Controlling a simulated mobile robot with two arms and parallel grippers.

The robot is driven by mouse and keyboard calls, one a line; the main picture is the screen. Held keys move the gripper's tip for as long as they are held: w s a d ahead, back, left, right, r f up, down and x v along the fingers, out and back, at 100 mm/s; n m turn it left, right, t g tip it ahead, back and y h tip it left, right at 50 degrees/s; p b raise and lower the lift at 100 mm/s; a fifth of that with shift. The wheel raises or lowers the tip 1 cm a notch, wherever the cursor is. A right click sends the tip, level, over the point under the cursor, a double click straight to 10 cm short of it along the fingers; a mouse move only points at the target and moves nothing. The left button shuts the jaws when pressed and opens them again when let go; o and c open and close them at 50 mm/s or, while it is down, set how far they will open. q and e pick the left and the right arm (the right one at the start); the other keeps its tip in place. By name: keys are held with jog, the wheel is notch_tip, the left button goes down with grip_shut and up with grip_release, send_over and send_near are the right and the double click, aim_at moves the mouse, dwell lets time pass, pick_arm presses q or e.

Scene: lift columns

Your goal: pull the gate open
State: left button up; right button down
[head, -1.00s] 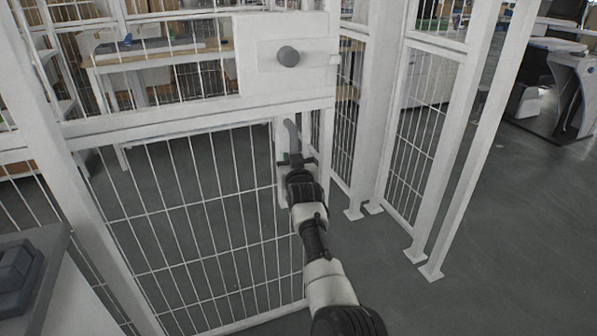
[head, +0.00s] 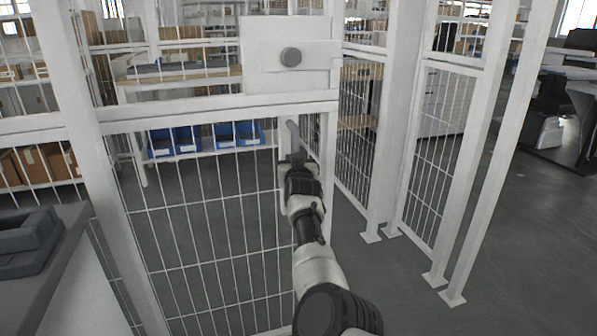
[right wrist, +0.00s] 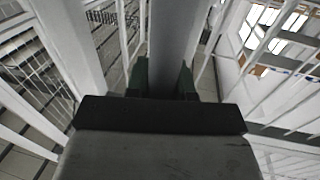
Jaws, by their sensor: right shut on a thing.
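The gate (head: 215,108) is a white frame with wire mesh, ahead of me in the head view. Below the box, near the gate's right edge, is a grey upright handle (head: 292,133), which also shows in the right wrist view (right wrist: 178,35). My right gripper (head: 297,160) is shut on the handle, with its dark green fingers (right wrist: 163,80) on both sides of it. A gap with floor shows between the gate's right edge and the post to its right. My left gripper is not in view.
White fence posts (head: 398,130) and a mesh panel (head: 440,150) stand right of the gate. Open grey floor (head: 520,240) lies farther right. Behind the gate are a workbench and blue bins (head: 187,140). A grey-topped unit (head: 60,250) is close at lower left.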

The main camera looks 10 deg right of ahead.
jog(key=shift+a+f, duration=0.15)
jog(key=shift+a, duration=0.1)
dwell(0.3)
jog(key=c, duration=1)
grip_release()
jog(key=shift+a, duration=0.1)
jog(key=shift+o, duration=0.2)
